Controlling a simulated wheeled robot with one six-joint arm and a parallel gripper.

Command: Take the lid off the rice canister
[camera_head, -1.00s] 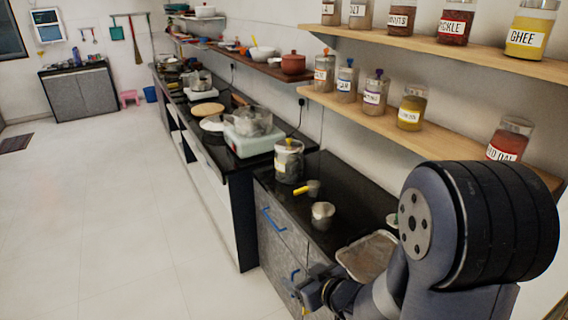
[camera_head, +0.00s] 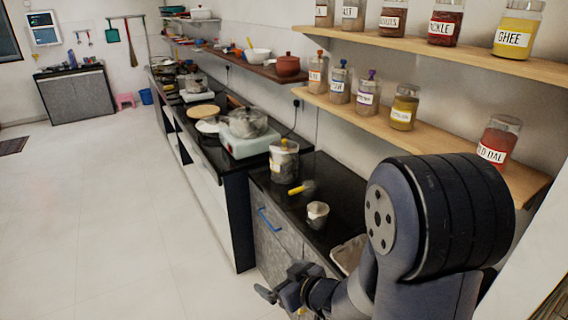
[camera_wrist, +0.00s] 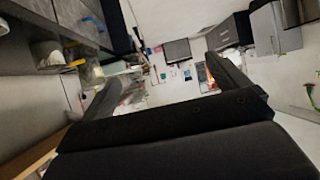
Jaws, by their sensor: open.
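The canister (camera_head: 283,163) stands upright on the dark counter in the head view. It is a clear, squat jar with pale contents and a light lid with a yellow knob on top. The lid sits on it. Its label is too small to read, so I cannot confirm that it holds rice. My gripper (camera_head: 280,297) is low in front of the counter's cabinet, well apart from the canister and nearer to me. In the wrist view my gripper (camera_wrist: 172,65) has its two dark fingers spread with nothing between them.
A tray (camera_head: 347,255) is partly hidden by my arm. A shelf (camera_head: 420,139) with jars overhangs the counter at the right. The floor (camera_head: 130,220) at the left is clear.

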